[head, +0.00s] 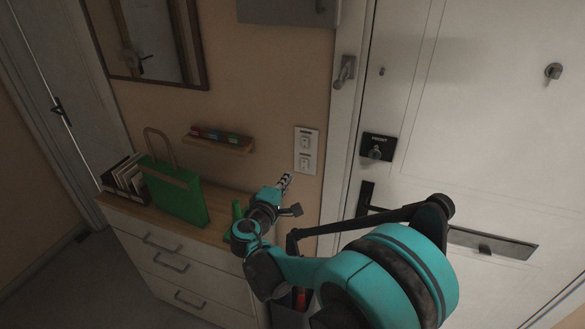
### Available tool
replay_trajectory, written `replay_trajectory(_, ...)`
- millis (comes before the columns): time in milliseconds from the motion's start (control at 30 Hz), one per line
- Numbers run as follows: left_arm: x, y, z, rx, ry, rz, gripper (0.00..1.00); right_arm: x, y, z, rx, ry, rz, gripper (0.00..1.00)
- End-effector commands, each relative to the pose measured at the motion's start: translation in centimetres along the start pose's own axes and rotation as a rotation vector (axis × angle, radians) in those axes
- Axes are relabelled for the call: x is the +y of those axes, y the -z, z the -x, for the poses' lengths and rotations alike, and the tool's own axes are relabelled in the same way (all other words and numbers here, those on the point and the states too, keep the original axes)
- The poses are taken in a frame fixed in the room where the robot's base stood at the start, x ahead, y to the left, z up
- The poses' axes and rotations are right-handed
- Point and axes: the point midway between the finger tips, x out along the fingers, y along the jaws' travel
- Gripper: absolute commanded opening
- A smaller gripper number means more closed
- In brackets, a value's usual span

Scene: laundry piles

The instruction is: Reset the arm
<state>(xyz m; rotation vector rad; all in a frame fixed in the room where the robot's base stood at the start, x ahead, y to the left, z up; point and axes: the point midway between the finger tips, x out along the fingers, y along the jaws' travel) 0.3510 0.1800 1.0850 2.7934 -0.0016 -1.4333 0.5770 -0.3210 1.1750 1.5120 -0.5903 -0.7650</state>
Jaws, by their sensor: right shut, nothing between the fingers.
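My right arm reaches in from the lower right in the head view. My right gripper (286,181) is shut and empty, pointing up in front of the wall just below the white switch panel (306,151). I cannot tell whether it touches the wall. My left gripper is not in view.
A dresser (173,264) stands at the left, holding a green bag (177,195) and upright papers (126,177). A green object (238,213) is partly hidden behind my arm. A small wall shelf (219,140) is above. A white door (470,110) with a handle is at the right.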

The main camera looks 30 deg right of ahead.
Motion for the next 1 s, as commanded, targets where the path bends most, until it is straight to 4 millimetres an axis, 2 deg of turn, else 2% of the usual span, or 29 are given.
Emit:
replay_trajectory(200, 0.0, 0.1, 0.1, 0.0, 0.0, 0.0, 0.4, -0.3, 0.0, 1.1, -0.001, 0.0, 0.0, 0.0)
replay_trajectory(733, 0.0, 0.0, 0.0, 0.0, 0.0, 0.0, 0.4, -0.4, -0.3, 1.2, -0.001, 0.013, -0.009, 0.0)
replay_trajectory(867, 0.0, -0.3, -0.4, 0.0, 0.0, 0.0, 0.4, -1.8, -1.8, 2.1, -0.001, 0.114, -0.085, 0.0)
replay_trajectory(1000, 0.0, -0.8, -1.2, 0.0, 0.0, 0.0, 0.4, -5.2, -4.7, 5.1, -0.002, 0.336, -0.261, 0.0)
